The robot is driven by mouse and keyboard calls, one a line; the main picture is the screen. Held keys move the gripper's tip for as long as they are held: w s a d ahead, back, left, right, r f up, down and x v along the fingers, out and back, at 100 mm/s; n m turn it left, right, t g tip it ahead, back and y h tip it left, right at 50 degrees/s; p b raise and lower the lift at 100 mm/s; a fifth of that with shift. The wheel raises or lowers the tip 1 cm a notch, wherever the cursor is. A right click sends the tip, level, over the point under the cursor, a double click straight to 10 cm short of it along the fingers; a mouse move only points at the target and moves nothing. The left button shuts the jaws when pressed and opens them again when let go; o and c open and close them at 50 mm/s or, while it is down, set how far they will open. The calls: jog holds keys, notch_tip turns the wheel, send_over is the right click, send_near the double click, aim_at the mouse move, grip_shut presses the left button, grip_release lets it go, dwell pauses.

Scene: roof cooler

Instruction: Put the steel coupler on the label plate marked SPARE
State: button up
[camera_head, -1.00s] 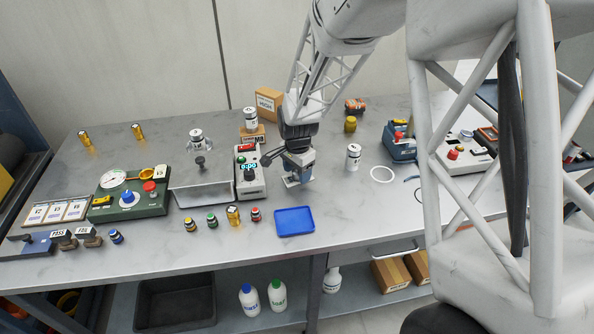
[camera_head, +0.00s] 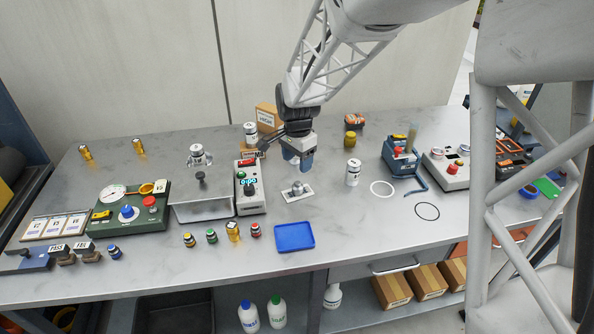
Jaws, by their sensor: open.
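The steel coupler (camera_head: 297,188) is a small silver piece on a pale label plate (camera_head: 285,197) in the middle of the bench. The plate's lettering is too small to read, so I cannot tell whether it says SPARE. My gripper (camera_head: 299,168) is open and empty, above the coupler and slightly behind it in the head view. The gripper appears apart from the coupler.
A grey control box (camera_head: 250,190) stands left of the plate. A blue tray (camera_head: 294,236) lies in front. A white canister (camera_head: 352,173) and a white ring (camera_head: 382,188) are to the right.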

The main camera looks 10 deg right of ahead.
jog(key=shift+r, duration=1)
jog(key=s+d+r+n+t, duration=0.1)
jog(key=s+d+r+n, duration=0.15)
jog(key=s+r, duration=0.45)
jog(key=s+d+r+n+t, duration=0.1)
jog(key=s+r+n, duration=0.3)
jog(key=s, duration=0.7)
jog(key=s+d+r+n, duration=0.1)
jog(key=s+n, duration=0.4)
jog(key=s, duration=1)
jog(key=shift+s+d+t, duration=0.15)
jog(key=shift+d+t, duration=0.15)
